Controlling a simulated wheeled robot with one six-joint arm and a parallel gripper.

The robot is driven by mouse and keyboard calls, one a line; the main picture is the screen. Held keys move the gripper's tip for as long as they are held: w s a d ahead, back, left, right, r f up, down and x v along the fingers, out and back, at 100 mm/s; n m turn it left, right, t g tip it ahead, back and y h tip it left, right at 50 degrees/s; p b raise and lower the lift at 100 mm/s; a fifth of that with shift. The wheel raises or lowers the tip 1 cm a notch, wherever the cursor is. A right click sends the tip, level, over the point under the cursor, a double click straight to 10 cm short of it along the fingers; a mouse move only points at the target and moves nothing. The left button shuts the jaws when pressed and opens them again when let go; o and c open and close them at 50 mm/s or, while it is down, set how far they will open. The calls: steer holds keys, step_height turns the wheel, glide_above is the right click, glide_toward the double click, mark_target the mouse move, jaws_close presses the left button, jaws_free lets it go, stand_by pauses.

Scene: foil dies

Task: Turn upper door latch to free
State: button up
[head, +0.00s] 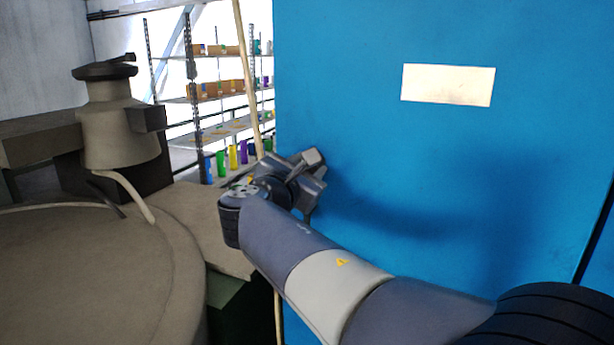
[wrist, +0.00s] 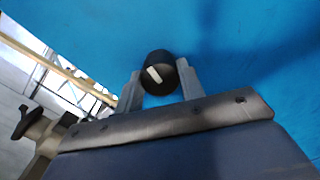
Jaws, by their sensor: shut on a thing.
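The latch (wrist: 165,63) is a round black knob with a short white mark, set on the blue door (head: 450,160). In the wrist view the white mark is tilted a little from upright, its top leaning left. My gripper (wrist: 159,75) is shut on the latch, one finger on each side of the knob. In the head view my gripper (head: 305,180) is at the left edge of the blue door, and the latch is hidden behind it. I cannot tell whether this is the upper latch, as no other latch shows.
A blank pale label (head: 447,85) is on the door's upper part. A large grey-beige machine (head: 90,270) stands at the left. Shelves (head: 215,90) with boxes and coloured containers stand behind. A thin pale pole (head: 245,60) rises beside the door's left edge.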

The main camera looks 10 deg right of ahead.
steer(key=m+b, duration=0.3)
steer(key=b, duration=0.1)
steer(key=shift+f+m, duration=0.3)
steer(key=shift+m, duration=0.1)
steer(key=m+b, duration=0.4)
steer(key=b, duration=0.1)
steer(key=shift+m, duration=0.3)
steer(key=m+b, duration=0.3)
steer(key=m, duration=0.1)
steer(key=shift+b, duration=0.35)
steer(key=shift+r+m+b, duration=0.15)
steer(key=shift+m+b, duration=1)
steer(key=shift+m, duration=0.65)
steer(key=o, duration=1)
steer(key=b+v, duration=0.2)
steer(key=v, duration=0.8)
steer(key=shift+s+a, duration=0.2)
steer(key=shift+s, duration=0.15)
